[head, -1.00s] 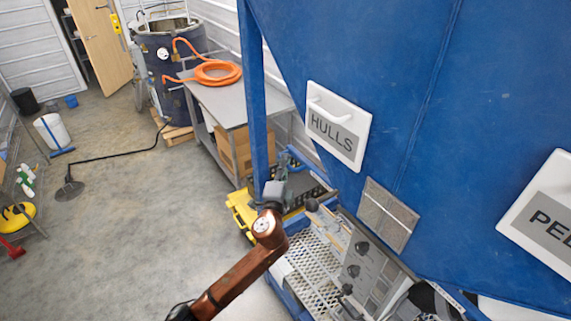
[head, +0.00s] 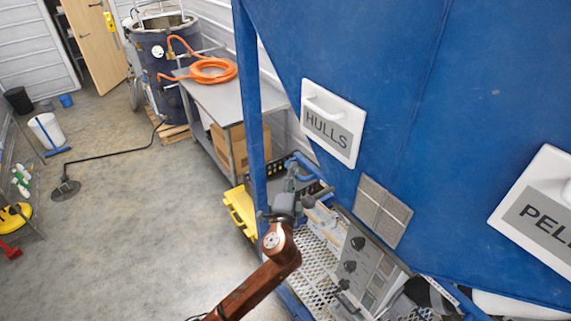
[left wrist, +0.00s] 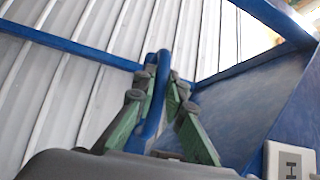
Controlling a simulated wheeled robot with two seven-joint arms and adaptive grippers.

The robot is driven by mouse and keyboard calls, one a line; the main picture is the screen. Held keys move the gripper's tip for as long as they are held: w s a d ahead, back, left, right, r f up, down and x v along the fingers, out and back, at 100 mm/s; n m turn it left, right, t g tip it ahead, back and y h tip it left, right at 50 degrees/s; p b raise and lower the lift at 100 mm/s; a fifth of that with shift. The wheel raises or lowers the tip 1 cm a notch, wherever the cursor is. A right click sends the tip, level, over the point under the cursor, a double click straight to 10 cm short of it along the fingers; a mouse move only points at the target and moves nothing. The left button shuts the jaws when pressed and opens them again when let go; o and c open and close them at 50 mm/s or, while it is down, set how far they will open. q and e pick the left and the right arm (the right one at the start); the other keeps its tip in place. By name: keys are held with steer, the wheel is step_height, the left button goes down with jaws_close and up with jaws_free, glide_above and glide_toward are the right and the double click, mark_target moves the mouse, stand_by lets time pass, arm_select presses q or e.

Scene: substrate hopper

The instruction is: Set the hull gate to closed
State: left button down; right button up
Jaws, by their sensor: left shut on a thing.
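The blue hopper (head: 400,90) fills the right of the head view. Its white HULLS plate (head: 333,124) is on the near slanted face, and a corner of it also shows in the left wrist view (left wrist: 290,161). My left gripper (head: 290,184) is low beside the hopper's blue leg, below the HULLS plate. In the left wrist view, its green fingers (left wrist: 159,82) are shut on a blue bar (left wrist: 153,103) that runs up between them. The bar looks like a gate lever, but its far end and the gate itself are hidden. My right gripper is not in view.
A blue leg (head: 252,105) stands close to my left gripper. A grey control panel with black knobs (head: 365,270) is at lower right. A yellow case (head: 241,210) and a metal table (head: 225,103) with an orange hose stand behind.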

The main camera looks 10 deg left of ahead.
arm_select(q)
steer(key=shift+d+f, duration=0.15)
steer(key=shift+d, duration=0.05)
steer(key=shift+f, duration=0.1)
steer(key=c, duration=2.3)
jaws_free()
steer(key=shift+s, duration=0.1)
steer(key=shift+c, duration=0.2)
steer(key=o, duration=0.3)
steer(key=shift+s+r, duration=0.1)
steer(key=shift+r, duration=0.1)
steer(key=shift+o, duration=0.3)
steer(key=shift+a, duration=0.1)
steer(key=s+f, duration=0.1)
steer(key=s, duration=1)
steer(key=shift+s+f, duration=0.3)
steer(key=shift+s, duration=0.05)
